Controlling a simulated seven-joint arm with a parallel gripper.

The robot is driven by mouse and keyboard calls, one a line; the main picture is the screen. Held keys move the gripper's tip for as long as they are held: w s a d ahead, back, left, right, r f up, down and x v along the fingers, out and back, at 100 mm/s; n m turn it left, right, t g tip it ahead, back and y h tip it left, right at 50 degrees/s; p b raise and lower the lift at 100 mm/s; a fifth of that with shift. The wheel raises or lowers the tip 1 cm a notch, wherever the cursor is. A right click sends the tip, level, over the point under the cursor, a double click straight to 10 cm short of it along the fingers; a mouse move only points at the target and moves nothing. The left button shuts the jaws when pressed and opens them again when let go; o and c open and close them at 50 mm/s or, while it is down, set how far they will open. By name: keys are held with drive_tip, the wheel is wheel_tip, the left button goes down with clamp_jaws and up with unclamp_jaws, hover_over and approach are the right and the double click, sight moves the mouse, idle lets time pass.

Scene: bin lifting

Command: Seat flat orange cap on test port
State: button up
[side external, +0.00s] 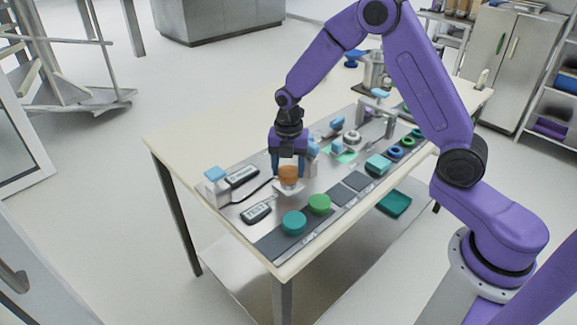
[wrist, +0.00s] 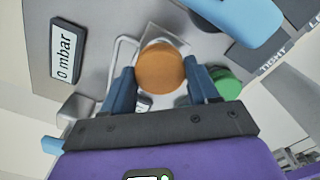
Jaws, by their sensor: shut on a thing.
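The flat orange cap (side external: 288,173) is a short disc above the white test port (side external: 289,187) near the middle of the grey panel. My gripper (side external: 289,164) points down and is shut on the cap. In the wrist view the cap (wrist: 161,68) sits between the two dark blue fingers of my gripper (wrist: 160,78). The cap covers most of the port, so I cannot tell whether it rests on it or hovers just above.
A green cap (side external: 319,204) and a teal cap (side external: 293,222) stand on dark pads at the front edge. A TEST box (side external: 256,212) and a "0 mbar" display (wrist: 66,50) lie nearby. A light-blue-topped block (side external: 215,179) stands left. The table's back left is clear.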

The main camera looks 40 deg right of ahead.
drive_tip(key=o, duration=1.3)
drive_tip(key=shift+o, duration=0.2)
drive_tip(key=shift+r, duration=4)
